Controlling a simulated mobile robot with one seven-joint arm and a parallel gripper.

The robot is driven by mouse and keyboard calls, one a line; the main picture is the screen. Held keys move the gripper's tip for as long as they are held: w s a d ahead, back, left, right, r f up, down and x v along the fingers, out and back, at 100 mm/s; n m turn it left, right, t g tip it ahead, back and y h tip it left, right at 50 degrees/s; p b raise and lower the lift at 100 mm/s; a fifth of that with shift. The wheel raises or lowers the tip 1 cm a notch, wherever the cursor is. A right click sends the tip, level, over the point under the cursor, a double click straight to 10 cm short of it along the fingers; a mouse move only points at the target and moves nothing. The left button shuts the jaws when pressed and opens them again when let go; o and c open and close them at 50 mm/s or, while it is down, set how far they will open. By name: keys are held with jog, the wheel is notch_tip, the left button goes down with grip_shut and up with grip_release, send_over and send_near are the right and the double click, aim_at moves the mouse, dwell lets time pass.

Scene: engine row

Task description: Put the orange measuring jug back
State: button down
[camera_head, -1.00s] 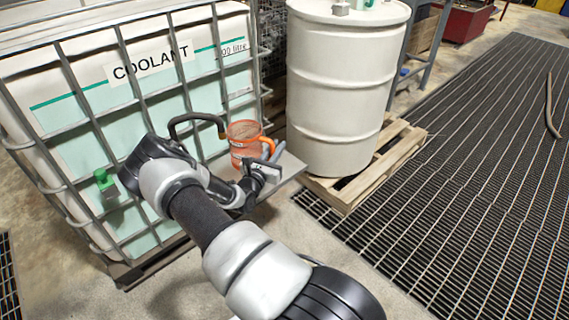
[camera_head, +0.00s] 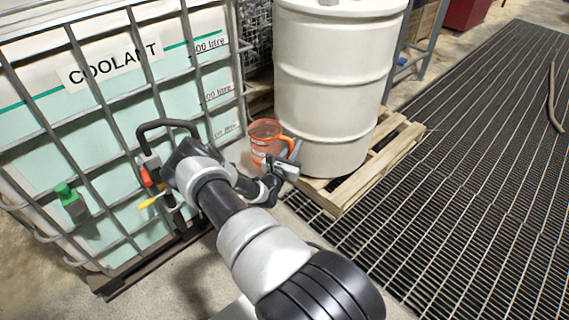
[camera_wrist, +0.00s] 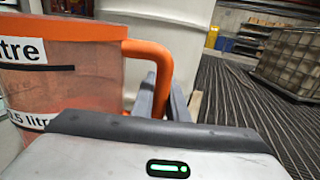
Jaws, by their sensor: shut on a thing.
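The orange measuring jug (camera_head: 264,143) is see-through with an orange rim and handle. It is upright in front of the gap between the coolant tank (camera_head: 113,125) and the white drum. My gripper (camera_head: 287,158) is at its right side, shut on the handle. In the wrist view the jug (camera_wrist: 75,88) fills the left, and its handle passes between the two fingers of my gripper (camera_wrist: 163,100). The jug's underside is hidden by my arm, so I cannot tell whether it rests on anything.
The white drum (camera_head: 333,95) stands close behind the jug on a wooden pallet (camera_head: 346,192). A black curved pipe (camera_head: 168,124) and a red tap handle (camera_head: 147,177) are on the tank's front. The floor grating (camera_head: 460,180) at right is mostly clear, with a hose (camera_head: 551,98) on it.

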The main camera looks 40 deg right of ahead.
jog(key=shift+f+b, duration=0.95)
jog(key=shift+f, duration=2.55)
jog(key=c, duration=1.7)
grip_release()
jog(key=shift+c, duration=0.2)
